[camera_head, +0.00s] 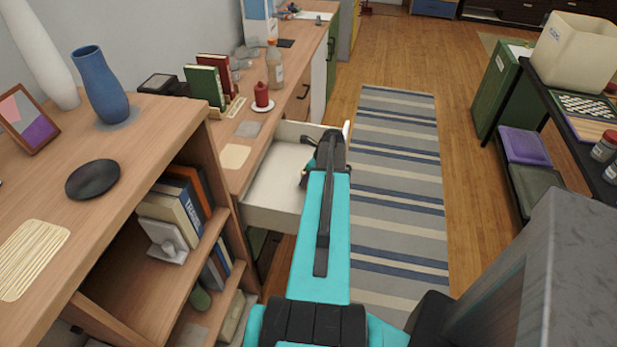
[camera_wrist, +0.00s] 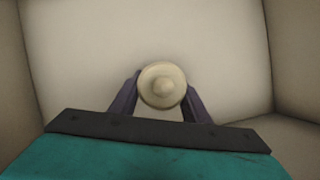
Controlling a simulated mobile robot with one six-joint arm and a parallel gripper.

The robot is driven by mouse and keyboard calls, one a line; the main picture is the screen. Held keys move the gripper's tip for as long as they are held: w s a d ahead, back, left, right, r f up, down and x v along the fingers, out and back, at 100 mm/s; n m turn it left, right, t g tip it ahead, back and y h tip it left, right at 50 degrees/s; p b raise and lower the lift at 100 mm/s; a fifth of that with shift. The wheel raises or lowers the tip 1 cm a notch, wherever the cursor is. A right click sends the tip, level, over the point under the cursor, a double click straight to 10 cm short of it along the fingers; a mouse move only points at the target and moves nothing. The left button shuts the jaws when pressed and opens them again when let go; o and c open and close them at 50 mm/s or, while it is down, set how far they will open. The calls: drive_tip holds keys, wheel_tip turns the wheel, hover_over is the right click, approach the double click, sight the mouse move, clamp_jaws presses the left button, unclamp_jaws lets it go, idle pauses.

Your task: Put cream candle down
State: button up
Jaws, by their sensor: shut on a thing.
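The cream candle (camera_wrist: 162,86) shows from above in the wrist view as a round, pale shape with a small raised centre. My gripper (camera_wrist: 160,98) is shut on it, with one dark finger on each side. Below and around it is the pale inside of an open drawer (camera_head: 262,193). In the head view my gripper (camera_head: 312,170) is at the drawer's right part, and the candle is hidden behind my arm. I cannot tell whether the candle touches the drawer floor.
The drawer juts from the wooden counter. On the counter stand a red candle (camera_head: 262,96), a bottle (camera_head: 274,64) and books (camera_head: 205,84). A wooden shelf unit (camera_head: 130,150) with a blue vase (camera_head: 101,85) is at the left. The drawer floor around the candle looks clear.

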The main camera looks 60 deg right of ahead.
drive_tip(key=shift+f, duration=0.1)
drive_tip(key=o, duration=1.4)
drive_tip(key=shift+c, duration=0.2)
drive_tip(key=shift+r, duration=0.25)
drive_tip(key=b+v, duration=0.2)
drive_tip(key=v, duration=1)
